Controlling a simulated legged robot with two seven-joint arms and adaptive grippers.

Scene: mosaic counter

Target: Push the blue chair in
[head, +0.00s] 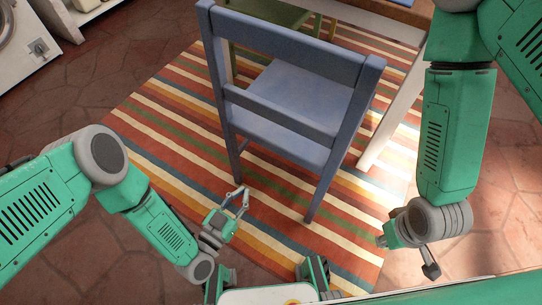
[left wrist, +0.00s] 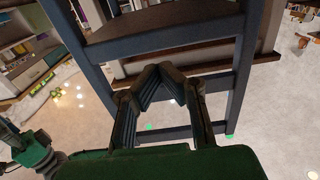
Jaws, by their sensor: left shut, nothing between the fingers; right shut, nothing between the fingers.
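The blue chair (head: 290,90) stands on a striped rug with its back toward me, its seat on the far side of the backrest. A white table leg (head: 398,115) is just to its right. My left gripper (head: 243,190) is shut and empty, low near the chair's left back leg; I cannot tell if it touches. In the left wrist view the fingers (left wrist: 152,72) meet at the tips, in front of the chair's frame (left wrist: 245,65). My right gripper (head: 431,269) is shut and empty at the lower right, apart from the chair and partly hidden by its wrist.
The white table edge (head: 378,18) is at the top, beyond the chair. A green chair (head: 275,12) stands behind the blue one. The striped rug (head: 150,115) is clear left of the chair. A white appliance (head: 25,45) stands at the far left on the tiled floor.

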